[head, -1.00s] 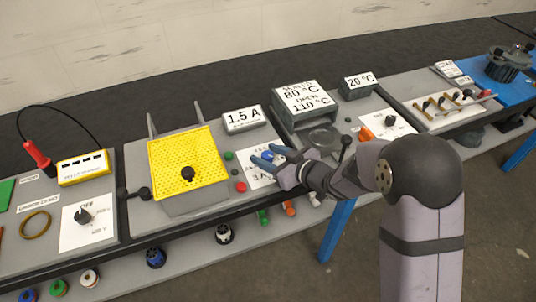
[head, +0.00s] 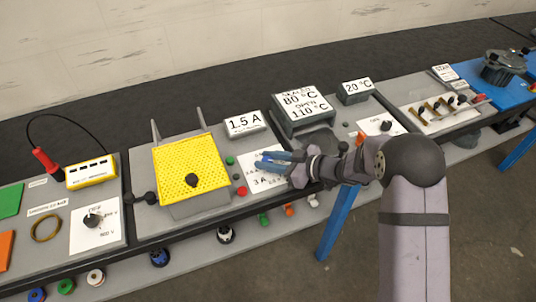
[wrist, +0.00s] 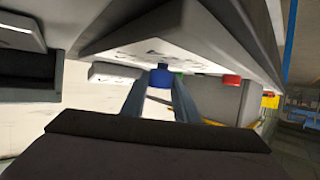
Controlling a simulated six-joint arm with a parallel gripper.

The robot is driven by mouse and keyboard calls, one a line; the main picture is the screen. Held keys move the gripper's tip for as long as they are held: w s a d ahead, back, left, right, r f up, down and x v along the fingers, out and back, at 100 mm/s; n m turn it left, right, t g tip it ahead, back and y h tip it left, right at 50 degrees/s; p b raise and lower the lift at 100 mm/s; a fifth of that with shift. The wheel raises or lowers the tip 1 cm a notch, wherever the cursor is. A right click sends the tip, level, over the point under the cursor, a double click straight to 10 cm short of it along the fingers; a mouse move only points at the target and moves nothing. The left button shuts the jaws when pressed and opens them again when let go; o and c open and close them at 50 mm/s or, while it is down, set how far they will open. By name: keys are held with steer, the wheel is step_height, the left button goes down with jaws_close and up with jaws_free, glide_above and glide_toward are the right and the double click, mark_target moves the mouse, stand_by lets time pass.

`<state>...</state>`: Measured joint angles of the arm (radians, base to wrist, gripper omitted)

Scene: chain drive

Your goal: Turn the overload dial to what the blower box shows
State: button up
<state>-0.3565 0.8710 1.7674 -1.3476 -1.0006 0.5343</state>
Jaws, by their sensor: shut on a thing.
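The overload dial is a blue knob (wrist: 161,78), seen between my fingers in the wrist view. It stands on a white marked plate (head: 261,185) beside the yellow mesh guard. A "3 A" mark shows on the plate; the other marks are partly covered or too small to read. My gripper (head: 268,161) is shut on the knob, coming in from the right. My fingers hide most of the knob in the head view, and I cannot tell where its pointer stands. A grey box (head: 244,124) behind the plate has a sign reading 1.5 A.
The yellow guard (head: 192,163) stands left of the plate. Green and red buttons (head: 241,191) lie between them. A taller box (head: 303,107) reads 80 °C and 110 °C, and a small box (head: 356,90) reads 20 °C. A white-plated dial (head: 386,126) is further right.

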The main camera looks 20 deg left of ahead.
mark_target(268, 160)
steer(key=shift+n+g+p, duration=0.35)
steer(key=shift+n+g, duration=0.85)
steer(key=shift+g, duration=0.2)
steer(key=o, duration=1.1)
steer(key=shift+c, duration=0.2)
steer(key=shift+r+b, duration=0.9)
steer(key=shift+r, duration=4.15)
